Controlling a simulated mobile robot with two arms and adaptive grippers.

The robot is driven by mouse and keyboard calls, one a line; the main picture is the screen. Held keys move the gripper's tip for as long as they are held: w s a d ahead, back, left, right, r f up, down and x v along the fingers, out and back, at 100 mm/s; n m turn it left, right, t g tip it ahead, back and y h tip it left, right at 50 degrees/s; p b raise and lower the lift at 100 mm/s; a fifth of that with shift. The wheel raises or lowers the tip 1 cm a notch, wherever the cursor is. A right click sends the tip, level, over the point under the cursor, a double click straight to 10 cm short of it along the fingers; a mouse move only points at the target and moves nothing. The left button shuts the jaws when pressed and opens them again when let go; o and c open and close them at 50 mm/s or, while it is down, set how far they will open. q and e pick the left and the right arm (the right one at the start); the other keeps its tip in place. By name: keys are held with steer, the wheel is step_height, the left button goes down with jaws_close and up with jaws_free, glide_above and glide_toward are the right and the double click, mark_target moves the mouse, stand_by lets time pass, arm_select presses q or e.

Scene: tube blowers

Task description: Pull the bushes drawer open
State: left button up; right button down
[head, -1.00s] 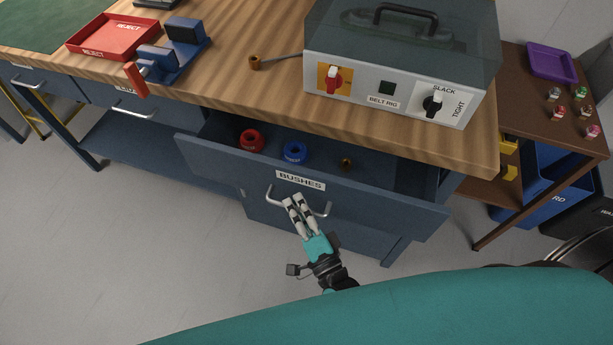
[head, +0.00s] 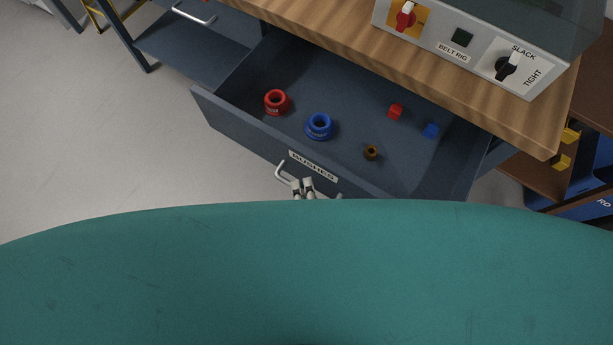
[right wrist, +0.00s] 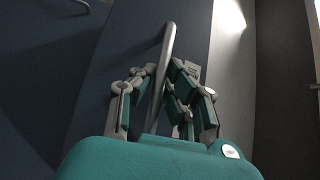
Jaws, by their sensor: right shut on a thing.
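The bushes drawer (head: 232,115) is dark blue-grey and stands well open under the wooden bench, with its BUSHES label (head: 313,166) on the front. Inside lie a red ring bush (head: 276,102), a blue ring bush (head: 319,126), a small brass bush (head: 370,152), a red block (head: 396,111) and a blue block (head: 431,130). My right gripper (head: 303,184) is at the drawer's handle (head: 281,172), mostly hidden by my teal body. In the right wrist view its fingers (right wrist: 163,90) are closed around the handle bar (right wrist: 166,58). My left gripper is not in view.
The belt rig (head: 475,45) with its knobs stands on the wooden bench top (head: 400,60), above the drawer. A brown side table (head: 530,180) with yellow parts is at the right. Grey floor (head: 100,140) is clear at the left.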

steer(key=shift+s+f, duration=0.1)
steer(key=shift+f, duration=0.25)
steer(key=c, duration=1.5)
jaws_free()
steer(key=shift+o, duration=0.6)
steer(key=shift+r, duration=0.15)
steer(key=v, duration=0.7)
steer(key=shift+s, duration=0.2)
steer(key=shift+d, duration=0.15)
